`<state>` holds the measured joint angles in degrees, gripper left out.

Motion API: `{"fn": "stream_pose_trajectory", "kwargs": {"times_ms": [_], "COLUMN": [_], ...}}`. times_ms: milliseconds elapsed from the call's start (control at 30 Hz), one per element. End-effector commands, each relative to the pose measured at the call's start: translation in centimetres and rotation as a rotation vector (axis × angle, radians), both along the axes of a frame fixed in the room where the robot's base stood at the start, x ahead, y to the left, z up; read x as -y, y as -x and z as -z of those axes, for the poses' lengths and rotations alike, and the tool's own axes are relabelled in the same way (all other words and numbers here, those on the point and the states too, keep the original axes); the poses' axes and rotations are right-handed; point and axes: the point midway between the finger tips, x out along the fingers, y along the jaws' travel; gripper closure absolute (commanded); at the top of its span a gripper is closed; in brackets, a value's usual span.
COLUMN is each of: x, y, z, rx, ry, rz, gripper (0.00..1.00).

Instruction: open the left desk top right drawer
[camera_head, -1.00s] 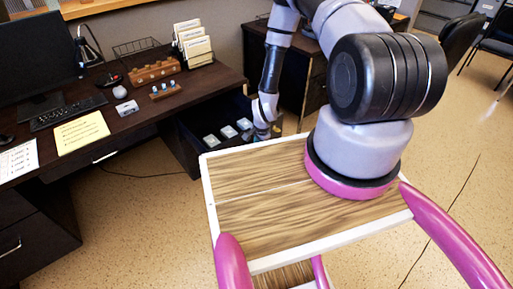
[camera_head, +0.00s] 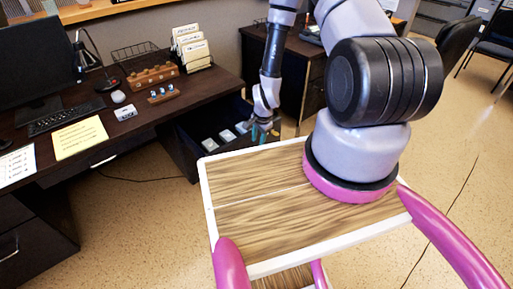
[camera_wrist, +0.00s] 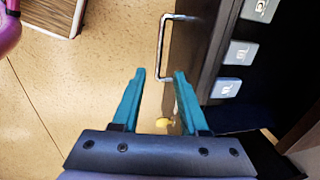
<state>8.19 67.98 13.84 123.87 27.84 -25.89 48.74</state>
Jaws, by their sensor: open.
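The left desk (camera_head: 150,108) is dark wood, at left in the head view. Its top right drawer (camera_head: 190,158) stands pulled out, with several pale boxes (camera_head: 227,136) inside. In the wrist view the drawer front (camera_wrist: 196,45) runs along the right, with its metal bar handle (camera_wrist: 162,45) on its outer face. My gripper (camera_wrist: 160,73) is open and empty, its teal fingers behind the handle's near end. The left finger is over the floor and the right one over the drawer front. In the head view my gripper (camera_head: 263,132) is at the drawer's front end, partly hidden.
A monitor (camera_head: 38,62), keyboard (camera_head: 66,117), wire basket (camera_head: 140,58) and card holder (camera_head: 191,47) stand on the desk. A second dark desk (camera_head: 300,72) is behind my arm. Open floor lies in front of the drawer.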

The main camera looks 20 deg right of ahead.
Motion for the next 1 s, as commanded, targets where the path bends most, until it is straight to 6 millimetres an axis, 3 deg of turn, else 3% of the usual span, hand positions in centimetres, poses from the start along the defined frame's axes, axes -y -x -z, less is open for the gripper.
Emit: {"fn": "stream_pose_trajectory", "kwargs": {"times_ms": [100,233,767,867,1000], "x": [0.1,0.2,0.3,0.4,0.9], "y": [0.2,0.4,0.3,-0.6,-3.1], "z": [-1.7,-2.6,-3.0,-4.6,-10.0], "rx": [0.001,0.0,0.002,0.019,0.063], "ry": [0.001,0.0,0.001,0.003,0.013], "rz": [0.0,0.0,-0.003,-0.021,-0.082], "gripper": [0.56,0.56,0.56,0.56,0.56]}}
